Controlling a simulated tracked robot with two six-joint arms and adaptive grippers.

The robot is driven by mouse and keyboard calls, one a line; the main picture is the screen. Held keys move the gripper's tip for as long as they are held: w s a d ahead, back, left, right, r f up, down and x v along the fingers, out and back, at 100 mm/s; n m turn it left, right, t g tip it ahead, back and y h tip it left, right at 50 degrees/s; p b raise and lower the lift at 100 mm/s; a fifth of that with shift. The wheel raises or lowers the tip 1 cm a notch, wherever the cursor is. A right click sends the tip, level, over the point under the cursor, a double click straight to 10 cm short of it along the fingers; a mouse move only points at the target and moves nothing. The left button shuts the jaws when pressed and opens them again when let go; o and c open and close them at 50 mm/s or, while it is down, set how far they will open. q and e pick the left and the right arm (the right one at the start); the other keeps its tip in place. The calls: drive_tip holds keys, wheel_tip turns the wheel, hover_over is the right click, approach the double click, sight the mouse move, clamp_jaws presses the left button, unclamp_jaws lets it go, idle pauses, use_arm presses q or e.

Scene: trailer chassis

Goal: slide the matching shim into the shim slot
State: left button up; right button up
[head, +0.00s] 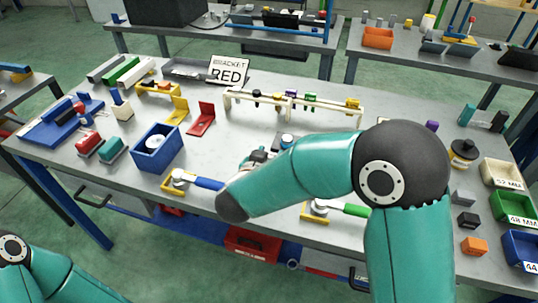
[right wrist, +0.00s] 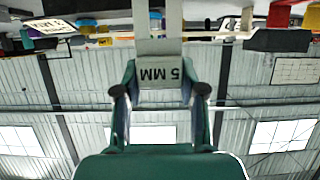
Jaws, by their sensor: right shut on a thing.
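My right gripper (right wrist: 160,92) is shut on a pale grey shim (right wrist: 160,72) marked "5 MM", whose lettering appears upside down in the right wrist view. One finger is on each side of the shim, and its narrower pale part runs up past the top of that view. In the head view my right arm bends over the middle of the grey table (head: 330,130) and largely hides the gripper and shim. I cannot make out the shim slot. Only a part of my left arm shows at the lower left; its gripper is out of view.
A pale rail (head: 290,104) with coloured clips stands behind my right arm. A blue bin (head: 158,150), a red bracket (head: 202,119) and a "BRACKET RED" sign (head: 229,70) lie to the left. Labelled size bins, including a green one (head: 513,208), line the right edge.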

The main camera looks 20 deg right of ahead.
drive_tip(key=shift+f+b, duration=1.55)
drive_tip(key=shift+f, duration=0.9)
drive_tip(key=o, duration=1.8)
drive_tip(key=shift+r, duration=0.1)
drive_tip(key=shift+r+p, duration=3.45)
